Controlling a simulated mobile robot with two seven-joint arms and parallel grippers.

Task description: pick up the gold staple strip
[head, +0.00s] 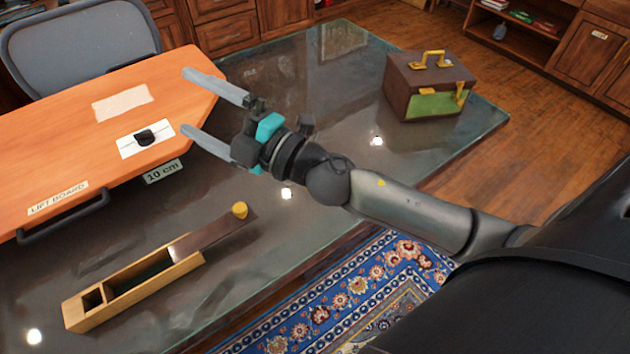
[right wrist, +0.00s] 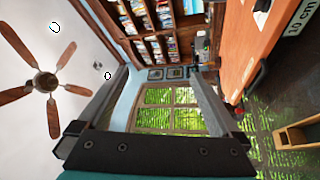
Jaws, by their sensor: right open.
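I cannot make out a gold staple strip in either view. My right gripper (head: 186,103) is open and empty, its two long grey fingers pointing left over the right end of the orange board (head: 60,150). In the right wrist view the fingers (right wrist: 160,75) are spread with nothing between them. On the board lie a white card (head: 130,151) with a small black item (head: 145,137) on it and a blank cream paper (head: 122,103). A narrow wooden box (head: 140,290) with its lid (head: 207,238) slid partly out sits on the glass table. My left gripper is not in view.
The glass table (head: 330,90) is mostly clear. A brown case (head: 425,85) with a yellow handle stands at its back right. The board has a black handle (head: 65,215) and a "10 cm" label (head: 163,172). A grey chair (head: 85,50) stands behind it.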

